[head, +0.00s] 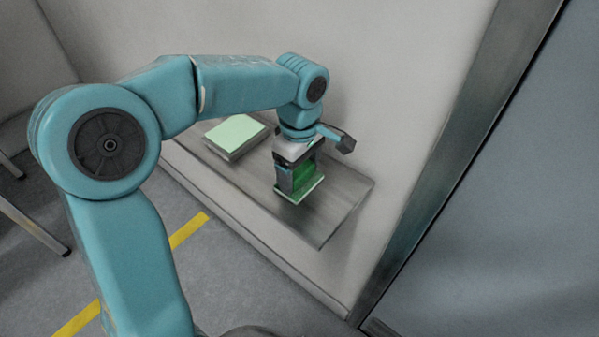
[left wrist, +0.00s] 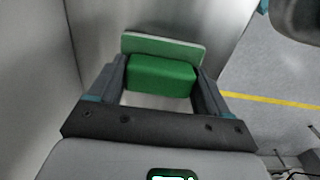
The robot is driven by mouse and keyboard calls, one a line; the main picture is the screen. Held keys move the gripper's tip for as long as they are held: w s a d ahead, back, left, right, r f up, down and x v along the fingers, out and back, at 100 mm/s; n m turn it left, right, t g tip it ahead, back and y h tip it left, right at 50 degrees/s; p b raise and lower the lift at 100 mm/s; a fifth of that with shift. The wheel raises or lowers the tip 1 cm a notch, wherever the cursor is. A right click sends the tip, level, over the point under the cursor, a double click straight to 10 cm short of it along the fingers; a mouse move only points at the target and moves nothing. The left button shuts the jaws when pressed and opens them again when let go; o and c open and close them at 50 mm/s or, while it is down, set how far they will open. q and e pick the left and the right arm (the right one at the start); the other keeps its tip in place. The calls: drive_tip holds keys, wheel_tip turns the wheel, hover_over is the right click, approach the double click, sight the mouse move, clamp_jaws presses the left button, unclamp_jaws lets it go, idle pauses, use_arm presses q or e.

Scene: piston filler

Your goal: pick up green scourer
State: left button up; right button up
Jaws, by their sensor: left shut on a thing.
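The green scourer (left wrist: 160,76) sits between the two fingers of my left gripper (left wrist: 160,88) in the left wrist view, with a paler green flat plate (left wrist: 165,48) at its far side. In the head view my left gripper (head: 297,182) points down over the grey shelf and is shut on the green scourer (head: 303,174). The pale green plate shows at the scourer's lower end, close to the shelf surface. I cannot tell whether it touches the shelf. My right gripper is in neither view.
The narrow grey shelf (head: 340,207) runs along the pale wall. A stack with a light green top (head: 235,133) lies on it, left of my gripper. A dark door frame (head: 450,165) stands at the right. Yellow tape (head: 188,230) marks the floor.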

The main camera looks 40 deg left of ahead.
sight(300, 169)
use_arm(q)
wheel_tip(300, 169, up, 20)
drive_tip(key=p, duration=0.2)
drive_tip(key=shift+p, duration=0.3)
